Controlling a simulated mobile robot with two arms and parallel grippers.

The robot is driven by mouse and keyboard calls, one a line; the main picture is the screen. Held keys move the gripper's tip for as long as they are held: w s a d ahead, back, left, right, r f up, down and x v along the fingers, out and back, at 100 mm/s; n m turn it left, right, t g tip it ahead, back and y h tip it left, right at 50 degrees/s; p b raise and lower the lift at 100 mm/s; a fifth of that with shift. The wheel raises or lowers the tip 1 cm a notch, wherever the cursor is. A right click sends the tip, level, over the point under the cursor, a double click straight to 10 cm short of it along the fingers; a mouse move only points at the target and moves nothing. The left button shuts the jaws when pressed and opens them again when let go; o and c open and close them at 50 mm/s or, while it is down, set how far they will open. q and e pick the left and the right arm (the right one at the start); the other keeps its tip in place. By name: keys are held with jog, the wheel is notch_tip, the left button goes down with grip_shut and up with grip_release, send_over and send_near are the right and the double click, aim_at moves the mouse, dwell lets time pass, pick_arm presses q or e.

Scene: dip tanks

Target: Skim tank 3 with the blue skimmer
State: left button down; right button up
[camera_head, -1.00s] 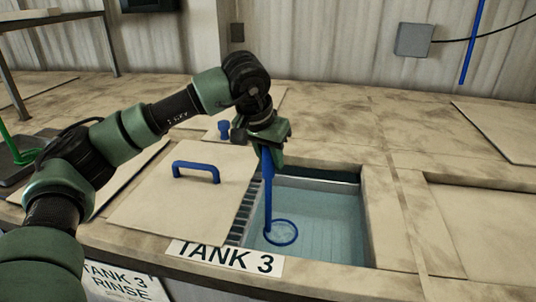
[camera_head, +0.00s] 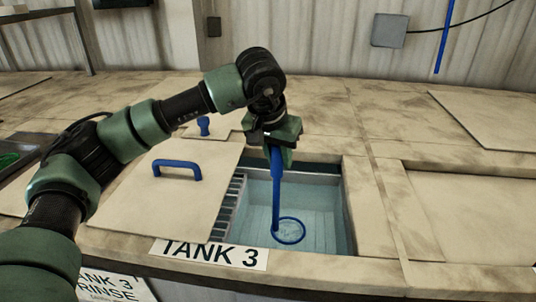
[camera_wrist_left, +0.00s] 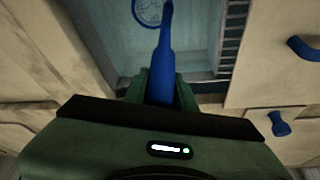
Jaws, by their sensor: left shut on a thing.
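My left gripper (camera_head: 278,150) is shut on the handle of the blue skimmer (camera_head: 276,190) above the opening of tank 3 (camera_head: 330,215). The skimmer points down, with its round hoop inside the tank, near the middle of the opening's width. I cannot tell exactly how deep the hoop sits in the pale blue water. In the left wrist view the gripper (camera_wrist_left: 160,88) grips the skimmer (camera_wrist_left: 164,50), with its hoop at the top edge. My right gripper is not in view.
A beige lid (camera_head: 170,200) with a blue handle (camera_head: 177,171) lies left of the opening, beside a dark grating (camera_head: 228,208). A TANK 3 label (camera_head: 210,252) is on the front edge. A blue knob (camera_head: 204,126) stands behind the lid. Another lid (camera_head: 490,120) lies at right.

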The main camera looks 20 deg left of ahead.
pick_arm(q)
jog(key=shift+w+d, duration=0.75)
jog(key=shift+d, duration=2.15)
jog(key=s+a+b, duration=0.4)
jog(key=s+a, duration=0.6)
jog(key=a, duration=0.3)
jog(key=shift+b, duration=0.3)
jog(key=shift+r, duration=0.1)
notch_tip(320, 180, up, 15)
jog(key=p, duration=1.1)
jog(key=shift+s, duration=0.1)
